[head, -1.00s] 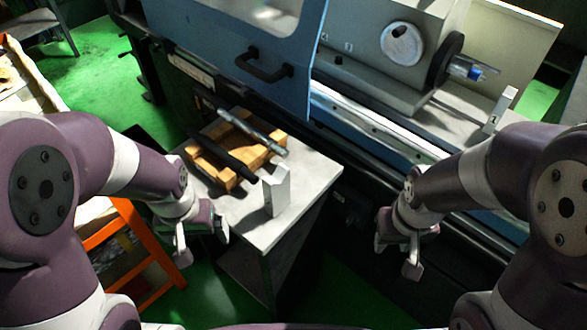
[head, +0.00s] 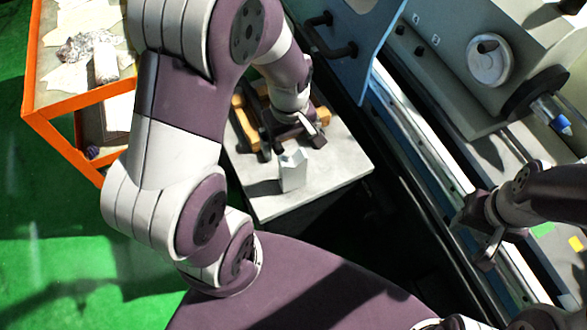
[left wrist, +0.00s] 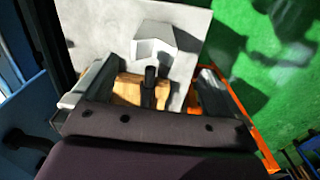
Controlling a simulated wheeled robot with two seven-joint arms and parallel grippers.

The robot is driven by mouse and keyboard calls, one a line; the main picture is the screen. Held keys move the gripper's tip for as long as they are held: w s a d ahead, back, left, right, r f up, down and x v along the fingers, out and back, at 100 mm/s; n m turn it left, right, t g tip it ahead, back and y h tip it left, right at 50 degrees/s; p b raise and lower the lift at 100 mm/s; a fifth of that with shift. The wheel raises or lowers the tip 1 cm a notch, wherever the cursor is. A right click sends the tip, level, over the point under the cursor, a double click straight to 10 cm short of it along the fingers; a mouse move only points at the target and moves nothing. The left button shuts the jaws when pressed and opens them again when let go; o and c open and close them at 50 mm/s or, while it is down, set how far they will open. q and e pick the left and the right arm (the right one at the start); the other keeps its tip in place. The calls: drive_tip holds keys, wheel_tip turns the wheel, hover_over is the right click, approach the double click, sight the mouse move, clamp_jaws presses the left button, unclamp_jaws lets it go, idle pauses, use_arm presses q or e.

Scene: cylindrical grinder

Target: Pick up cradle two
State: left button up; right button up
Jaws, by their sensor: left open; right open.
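A pale grey metal block with a notched top, which looks like the cradle, stands upright on the small grey table (head: 335,178); I cannot read a number on the cradle (head: 292,170). My left gripper (head: 312,137) is just behind and above it in the head view, open and apart from it. In the left wrist view the cradle (left wrist: 165,45) shows beyond and between the spread fingers of my left gripper (left wrist: 152,85). My right gripper (head: 487,248) is open and empty by the machine's front, far to the right.
A wooden rack (head: 244,125) with dark bars lies behind the cradle, partly under my left gripper. The blue machine door (head: 365,30) with its handle is close behind. An orange-framed cart (head: 62,140) stands left. The table's front is clear.

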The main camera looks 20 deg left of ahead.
use_arm(q)
hover_over(293, 161)
drive_tip(key=f, duration=0.4)
drive_tip(key=shift+d+f, duration=0.2)
drive_tip(key=shift+d, duration=0.15)
drive_tip(key=f, duration=0.1)
drive_tip(key=f+p, duration=0.1)
drive_tip(key=f, duration=0.2)
drive_tip(key=shift+s+a+f+p, duration=0.1)
drive_tip(key=shift+s+a+p, duration=0.15)
drive_tip(key=shift+a+p, duration=0.15)
drive_tip(key=shift+f, duration=0.4)
drive_tip(key=shift+w+d, duration=0.1)
drive_tip(key=shift+w, duration=0.05)
drive_tip(key=c, duration=1.8)
clamp_jaws()
use_arm(e)
drive_tip(key=shift+w+d+r, duration=0.25)
drive_tip(key=shift+w+r, duration=0.2)
drive_tip(key=shift+r, duration=0.35)
use_arm(q)
drive_tip(key=shift+w, duration=0.1)
